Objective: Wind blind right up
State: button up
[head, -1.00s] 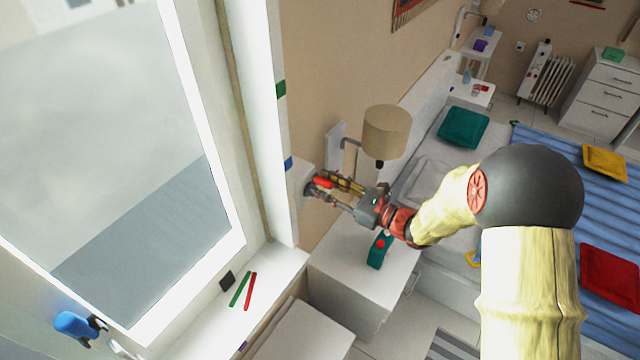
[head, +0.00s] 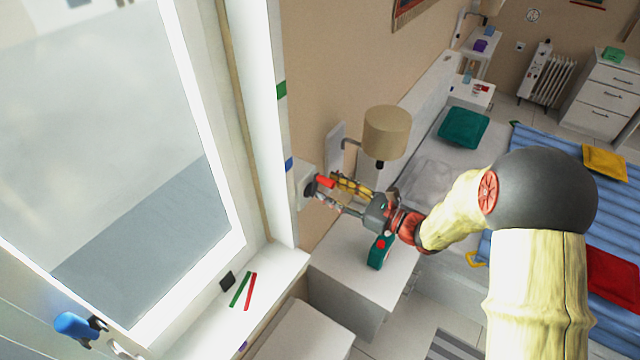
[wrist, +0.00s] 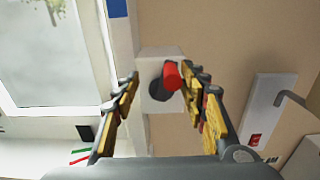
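The winder is a white box (head: 304,187) on the wall beside the window, with a dark round hub (head: 311,186) and a red handle (head: 326,182). In the wrist view the red handle (wrist: 172,76) points towards me. My gripper (head: 336,192) is open at the winder. In the wrist view its fingers (wrist: 160,92) stand wide apart, with the handle between them, closer to the right finger. I cannot tell whether that finger touches it. The window (head: 110,150) is at the left; no blind can be made out clearly in its glass.
A wall lamp (head: 386,132) hangs just right of my gripper. A white bedside cabinet (head: 345,275) with a teal object (head: 378,252) stands below. Green (head: 238,289) and red (head: 250,291) sticks lie on the windowsill (head: 215,320). A bed is beyond my arm.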

jog(key=v, duration=0.5)
jog(key=shift+s+d, duration=0.15)
jog(key=shift+d, duration=0.1)
dwell(0.4)
